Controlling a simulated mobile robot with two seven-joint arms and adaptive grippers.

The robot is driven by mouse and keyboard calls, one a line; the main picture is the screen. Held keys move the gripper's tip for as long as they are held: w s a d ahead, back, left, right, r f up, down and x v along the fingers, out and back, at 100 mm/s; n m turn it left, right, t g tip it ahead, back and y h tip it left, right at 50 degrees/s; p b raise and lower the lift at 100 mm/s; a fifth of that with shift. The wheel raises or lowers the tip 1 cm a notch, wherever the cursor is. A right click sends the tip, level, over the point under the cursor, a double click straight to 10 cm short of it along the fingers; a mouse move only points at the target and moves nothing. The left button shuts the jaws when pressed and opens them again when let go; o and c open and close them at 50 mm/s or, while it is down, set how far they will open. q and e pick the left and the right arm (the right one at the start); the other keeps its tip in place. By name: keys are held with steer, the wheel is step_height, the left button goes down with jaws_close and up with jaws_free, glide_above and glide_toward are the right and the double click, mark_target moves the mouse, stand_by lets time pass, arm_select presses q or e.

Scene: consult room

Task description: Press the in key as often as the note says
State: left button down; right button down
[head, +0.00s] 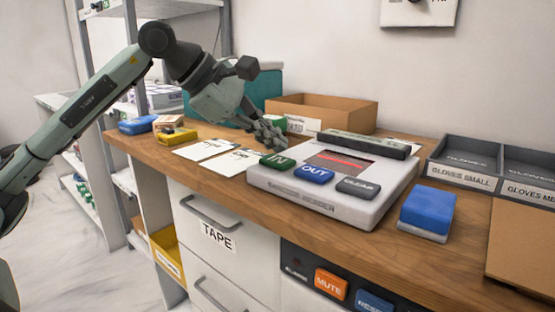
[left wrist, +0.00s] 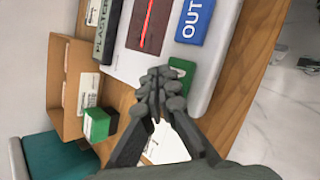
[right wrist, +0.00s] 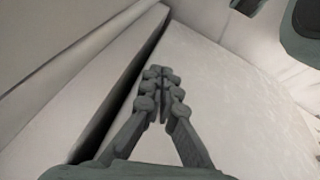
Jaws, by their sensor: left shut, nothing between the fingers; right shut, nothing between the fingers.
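The green IN key (head: 278,161) sits at the left front of a white scanner unit (head: 330,205), beside the blue OUT key (head: 314,174) and a grey key (head: 357,188). In the left wrist view the IN key (left wrist: 182,72) is partly hidden by my fingers. My left gripper (head: 272,138) is shut and empty, just above and behind the IN key; I cannot tell if it touches. Two white paper notes (head: 202,149) lie left of the unit; their writing is too small to read. My right gripper (right wrist: 160,82) is shut and empty, away from the keys.
A cardboard box (head: 320,110) stands behind the unit. A blue block (head: 427,210) lies to its right, near grey glove trays (head: 463,170). A yellow item (head: 177,136) lies at the left. MUTE (head: 330,284) and another blue button are on the counter's front.

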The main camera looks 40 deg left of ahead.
mark_target(273, 160)
arm_select(q)
steer(key=shift+f+b, duration=0.45)
steer(key=shift+f+b, duration=0.5)
steer(key=shift+b, duration=0.05)
stand_by(0.8)
steer(key=shift+r, duration=0.1)
steer(key=shift+r+p, duration=0.8)
steer(key=shift+p, duration=0.15)
step_height(273, 160, up, 5)
steer(key=p, duration=0.5)
steer(key=shift+r, duration=0.1)
stand_by(0.5)
